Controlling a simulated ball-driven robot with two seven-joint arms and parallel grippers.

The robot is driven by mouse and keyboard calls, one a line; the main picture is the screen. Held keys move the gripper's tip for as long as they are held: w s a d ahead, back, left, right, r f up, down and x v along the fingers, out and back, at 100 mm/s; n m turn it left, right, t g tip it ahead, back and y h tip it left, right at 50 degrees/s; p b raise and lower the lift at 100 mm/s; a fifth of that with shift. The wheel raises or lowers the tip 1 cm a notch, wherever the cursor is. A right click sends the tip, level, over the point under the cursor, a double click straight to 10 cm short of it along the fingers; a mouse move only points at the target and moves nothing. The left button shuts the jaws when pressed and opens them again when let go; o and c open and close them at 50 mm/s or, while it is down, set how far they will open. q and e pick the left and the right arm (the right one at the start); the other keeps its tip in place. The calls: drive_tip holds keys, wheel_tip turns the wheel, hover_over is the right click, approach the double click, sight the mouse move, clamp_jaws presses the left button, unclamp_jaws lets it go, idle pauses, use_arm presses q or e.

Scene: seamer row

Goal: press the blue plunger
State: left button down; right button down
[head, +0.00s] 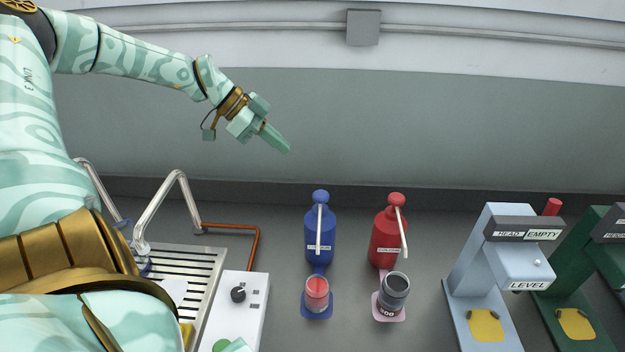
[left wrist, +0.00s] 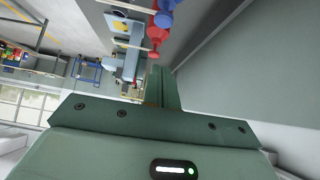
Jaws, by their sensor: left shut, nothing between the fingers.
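The blue pump bottle (head: 320,236) stands on the counter at the middle of the head view. Its round blue plunger (head: 321,196) is on top, with a pale spout pointing toward the front. My left gripper (head: 286,147) is shut and empty, above and to the left of the blue plunger, apart from it. In the left wrist view the shut fingers (left wrist: 161,88) reach away from the camera, and the blue plunger (left wrist: 162,19) shows near the top edge.
A red pump bottle (head: 388,238) stands right of the blue one. A red-topped can (head: 317,292) and a dark-topped can (head: 393,293) stand in front. A light blue machine (head: 497,262) is at right, a drain grate (head: 186,277) and white control box (head: 237,305) at left.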

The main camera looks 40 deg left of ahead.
use_arm(q)
drive_tip(key=b, duration=0.4)
hover_over(324, 193)
drive_tip(key=s+a, duration=0.2)
drive_tip(key=a, duration=0.1)
wheel_tip(324, 193, down, 7)
drive_tip(key=f, duration=0.1)
drive_tip(key=d+f, duration=0.1)
drive_tip(key=f, duration=0.1)
drive_tip(key=shift+f, duration=0.1)
drive_tip(key=shift+f+b, duration=0.35)
drive_tip(key=shift+f, duration=0.1)
